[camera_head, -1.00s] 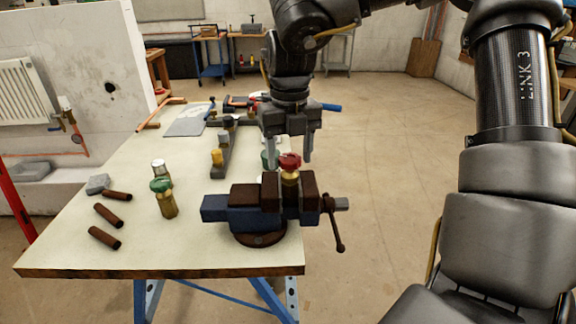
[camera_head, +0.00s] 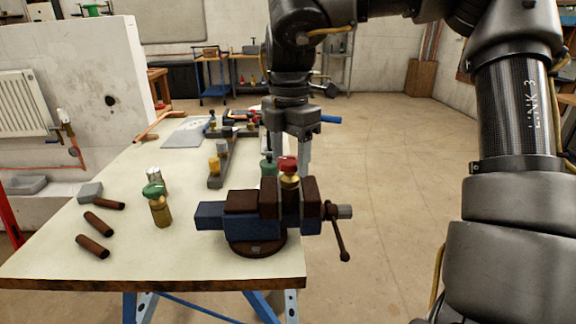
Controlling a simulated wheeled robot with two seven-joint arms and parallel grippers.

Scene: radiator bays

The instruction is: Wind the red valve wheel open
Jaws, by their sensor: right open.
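The red valve wheel (camera_head: 288,164) sits on top of a brass valve body (camera_head: 289,181), which stands upright at the jaws of the blue and brown bench vise (camera_head: 240,215). My right gripper (camera_head: 290,160) points down with its two fingers apart. It hangs at the wheel, one finger to each side in the picture; I cannot tell whether it touches or is behind the wheel. My left gripper is not in view.
A green-wheeled brass valve (camera_head: 158,205) stands left of the vise, and another green one (camera_head: 268,167) is behind it. Several brown cylinders (camera_head: 98,223) lie at the left. The vise handle (camera_head: 338,232) sticks out right of the table (camera_head: 150,270).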

